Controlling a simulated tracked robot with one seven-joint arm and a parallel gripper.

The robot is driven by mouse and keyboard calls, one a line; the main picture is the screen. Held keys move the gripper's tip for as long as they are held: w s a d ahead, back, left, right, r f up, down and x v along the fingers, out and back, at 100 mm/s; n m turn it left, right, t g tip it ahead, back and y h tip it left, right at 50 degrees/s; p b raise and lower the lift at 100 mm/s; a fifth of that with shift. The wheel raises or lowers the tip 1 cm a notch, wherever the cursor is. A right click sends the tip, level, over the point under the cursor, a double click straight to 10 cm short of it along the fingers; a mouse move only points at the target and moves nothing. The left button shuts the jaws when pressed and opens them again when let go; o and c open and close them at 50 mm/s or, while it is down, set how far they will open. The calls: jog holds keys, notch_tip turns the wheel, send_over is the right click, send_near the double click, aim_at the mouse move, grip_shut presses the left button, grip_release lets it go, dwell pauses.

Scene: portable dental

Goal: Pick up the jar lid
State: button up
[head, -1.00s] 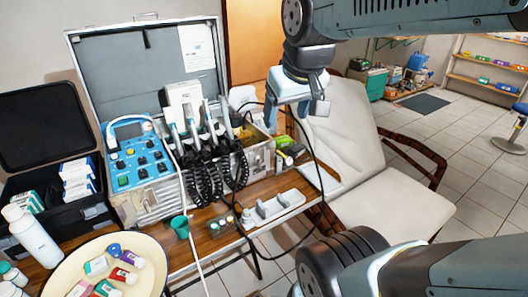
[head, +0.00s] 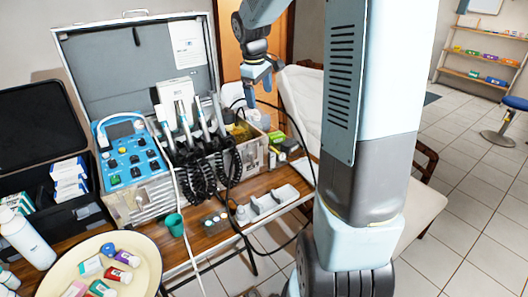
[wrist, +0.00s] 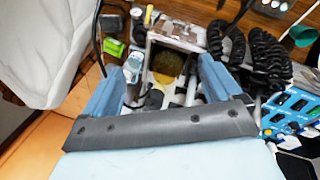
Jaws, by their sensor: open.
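I cannot make out the jar lid for sure. A round yellow-brown thing (wrist: 167,66) lies in the open end compartment of the metal case (wrist: 196,36), between my fingers in the wrist view; I cannot tell if it is the lid or a jar. In the head view, the case compartment (head: 262,150) is at the right of the dental unit, and its inside is mostly hidden. My gripper (head: 259,90) is open and empty above and behind this compartment. In the wrist view my gripper (wrist: 160,68) points down toward the compartment with its fingers wide apart.
Dental handpieces (head: 203,122) with black coiled hoses stand beside the compartment. A black cable (head: 312,158) loops near my gripper. A green box (wrist: 114,47) lies next to the case. A blue control panel (head: 130,155), green cup (head: 175,224) and round tray (head: 66,270) are further left.

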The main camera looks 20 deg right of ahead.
jog(key=w+d+f+n+g+y, duration=0.1)
jog(key=w+d+f, duration=0.2)
jog(key=w+f, duration=0.25)
jog(key=w+d+f+n, duration=0.2)
jog(key=w+d+f, duration=0.15)
jog(key=f, duration=0.35)
jog(key=w+d+f+n+g+y, duration=0.1)
jog(key=w+d+f, duration=0.2)
jog(key=w+f, duration=0.3)
jog(key=f, duration=1.4)
jog(key=shift+s+f, duration=0.35)
jog(key=shift+s, duration=0.05)
jog(key=c, duration=0.8)
notch_tip(320, 180, up, 18)
